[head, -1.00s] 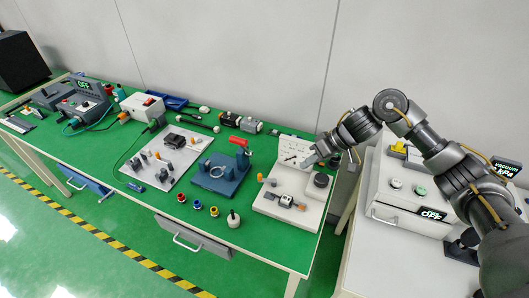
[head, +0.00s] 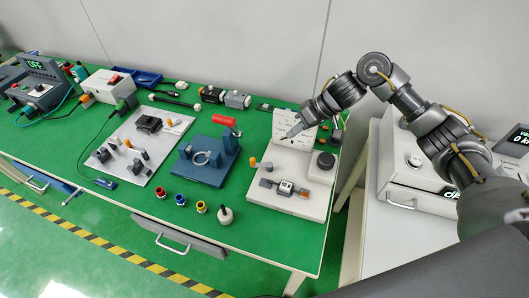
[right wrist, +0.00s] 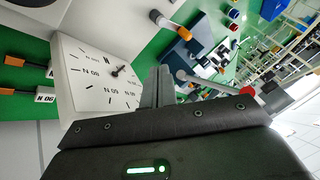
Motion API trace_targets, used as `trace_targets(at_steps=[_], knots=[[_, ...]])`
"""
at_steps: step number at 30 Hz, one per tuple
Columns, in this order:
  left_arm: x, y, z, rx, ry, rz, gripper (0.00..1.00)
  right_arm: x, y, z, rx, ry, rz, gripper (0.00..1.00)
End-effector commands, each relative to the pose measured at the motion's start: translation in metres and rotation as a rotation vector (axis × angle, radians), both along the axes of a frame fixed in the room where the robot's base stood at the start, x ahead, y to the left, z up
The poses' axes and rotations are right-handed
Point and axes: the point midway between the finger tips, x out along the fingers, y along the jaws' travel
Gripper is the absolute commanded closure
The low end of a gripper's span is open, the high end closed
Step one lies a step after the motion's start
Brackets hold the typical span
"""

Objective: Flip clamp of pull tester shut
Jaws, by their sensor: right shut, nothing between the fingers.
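The pull tester (head: 262,203) is a pale base at the right end of the green table. Its upright white dial plate (head: 293,125) stands at the back; the dial (right wrist: 97,78) and its pointer show large in the right wrist view. A small clamp lever with orange parts (head: 259,165) rises at the base's left side, and an orange-tipped lever (right wrist: 170,26) shows in the right wrist view. Grey blocks (head: 284,187) sit on the base's front. My right gripper (head: 286,137) is shut and empty in front of the dial plate, apart from the lever; its fingers (right wrist: 155,82) are together. My left gripper is out of view.
A blue fixture with a red handle (head: 224,121) stands left of the tester. A black round knob (head: 326,160) is at the base's right. A white vacuum unit (head: 405,178) stands right.

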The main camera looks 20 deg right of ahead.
Motion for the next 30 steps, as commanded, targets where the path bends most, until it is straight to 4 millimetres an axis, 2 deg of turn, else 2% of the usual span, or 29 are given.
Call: trace_targets(at_steps=[8,22,24,30], knots=[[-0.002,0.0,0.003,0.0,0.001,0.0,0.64,0.002,0.008,-0.01,0.003,0.003,-0.001,1.0],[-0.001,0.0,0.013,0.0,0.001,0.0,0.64,0.018,0.059,-0.082,0.0,0.004,-0.003,1.0],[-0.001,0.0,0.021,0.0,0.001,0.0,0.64,0.013,0.07,-0.076,0.001,0.0,0.0,1.0],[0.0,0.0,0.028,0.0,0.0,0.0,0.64,0.006,0.089,-0.079,0.0,0.001,-0.002,1.0]])
